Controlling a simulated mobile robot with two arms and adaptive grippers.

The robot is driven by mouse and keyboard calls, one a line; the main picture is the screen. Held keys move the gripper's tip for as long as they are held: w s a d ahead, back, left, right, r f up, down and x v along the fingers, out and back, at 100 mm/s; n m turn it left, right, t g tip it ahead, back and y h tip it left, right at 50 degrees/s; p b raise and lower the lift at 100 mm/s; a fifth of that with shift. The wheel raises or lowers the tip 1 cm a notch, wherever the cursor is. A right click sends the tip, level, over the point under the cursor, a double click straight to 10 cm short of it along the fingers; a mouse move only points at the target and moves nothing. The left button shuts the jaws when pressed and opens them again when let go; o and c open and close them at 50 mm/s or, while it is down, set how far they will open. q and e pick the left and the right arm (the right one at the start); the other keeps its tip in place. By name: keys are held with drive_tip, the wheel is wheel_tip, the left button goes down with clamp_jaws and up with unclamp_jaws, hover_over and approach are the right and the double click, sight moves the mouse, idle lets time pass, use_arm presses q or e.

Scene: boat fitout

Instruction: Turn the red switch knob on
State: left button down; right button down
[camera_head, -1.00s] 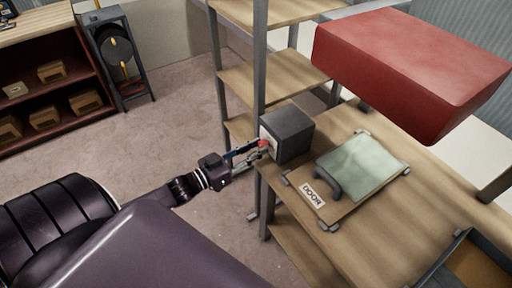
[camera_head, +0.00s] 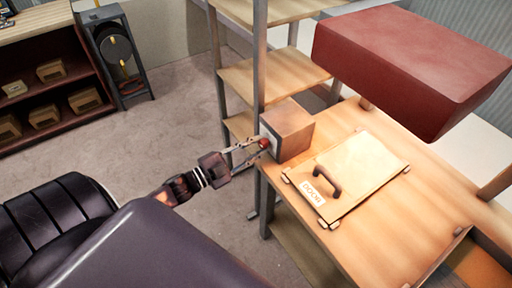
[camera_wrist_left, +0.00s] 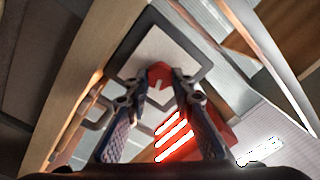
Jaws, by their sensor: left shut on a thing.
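The red switch knob (camera_head: 264,143) is on the left face of a box (camera_head: 292,128) at the left edge of the wooden worktop. In the left wrist view, the red knob (camera_wrist_left: 159,73) sits in front of a pale plate (camera_wrist_left: 170,48) with a dark frame. My left gripper (camera_head: 255,147) reaches the knob from the left, and its two fingertips (camera_wrist_left: 164,82) are shut on it from both sides. The fingertips hide part of the knob. My right gripper is not in view.
A panel labelled DOOR with a dark handle (camera_head: 328,182) lies on the worktop (camera_head: 375,245). A large red block (camera_head: 410,65) is above it at the right. A shelf post (camera_head: 259,60) stands close behind the gripper. A red glow with bright stripes (camera_wrist_left: 174,138) shows in the wrist view.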

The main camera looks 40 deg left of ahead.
use_arm(q)
drive_tip(key=shift+m+b, duration=0.4)
drive_tip(key=shift+m, duration=1.6)
drive_tip(key=c, duration=1.7)
unclamp_jaws()
drive_tip(key=shift+o, duration=0.2)
drive_tip(key=v, duration=1.2)
